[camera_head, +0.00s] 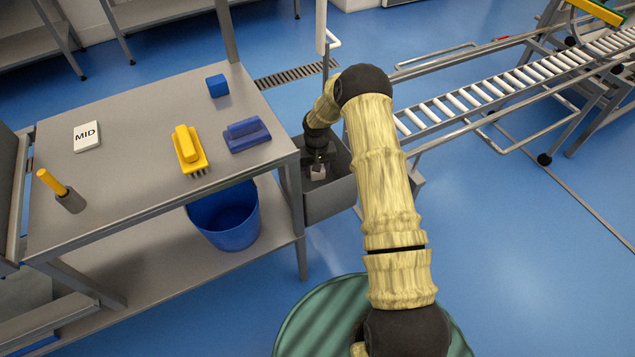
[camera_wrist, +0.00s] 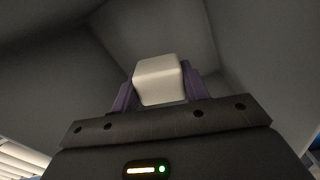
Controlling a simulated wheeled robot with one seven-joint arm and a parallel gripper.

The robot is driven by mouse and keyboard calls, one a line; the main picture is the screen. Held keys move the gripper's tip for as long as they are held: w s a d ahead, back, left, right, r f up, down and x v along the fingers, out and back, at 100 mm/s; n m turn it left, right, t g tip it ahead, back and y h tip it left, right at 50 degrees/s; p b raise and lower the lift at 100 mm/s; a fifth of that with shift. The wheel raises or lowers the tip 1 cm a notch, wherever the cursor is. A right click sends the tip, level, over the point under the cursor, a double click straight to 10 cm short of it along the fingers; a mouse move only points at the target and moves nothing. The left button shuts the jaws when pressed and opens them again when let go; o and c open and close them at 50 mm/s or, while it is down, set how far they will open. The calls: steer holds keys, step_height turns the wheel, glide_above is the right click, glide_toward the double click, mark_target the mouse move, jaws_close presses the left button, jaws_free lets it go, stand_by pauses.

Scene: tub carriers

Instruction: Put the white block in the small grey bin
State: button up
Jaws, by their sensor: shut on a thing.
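The white block (camera_head: 318,172) is at my gripper's tips, inside the opening of the small grey bin (camera_head: 328,203) beside the table's right end. In the wrist view the white block (camera_wrist: 160,80) sits between the two purple fingers of my gripper (camera_wrist: 160,92), which is shut on it. Grey bin walls (camera_wrist: 55,80) surround it in that view. My gripper (camera_head: 318,162) points down into the bin. I cannot tell whether the block touches the bin floor.
The steel table (camera_head: 130,185) holds a blue block (camera_head: 217,86), a yellow brush (camera_head: 190,150), a blue brush (camera_head: 247,135), a MID card (camera_head: 87,136) and a yellow-handled tool (camera_head: 52,182). A blue tub (camera_head: 225,215) stands below. A roller conveyor (camera_head: 500,90) lies right.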

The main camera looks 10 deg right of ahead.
steer(key=shift+f+b, duration=1.3)
steer(key=shift+f, duration=1)
steer(key=shift+f+b, duration=1.6)
steer(key=shift+f, duration=0.9)
stand_by(1.3)
steer(key=o, duration=1.1)
steer(key=shift+c, duration=0.2)
steer(key=shift+r, duration=0.1)
step_height(320, 180, up, 17)
steer(key=p, duration=0.2)
steer(key=shift+r+p, duration=0.15)
steer(key=shift+p, duration=0.25)
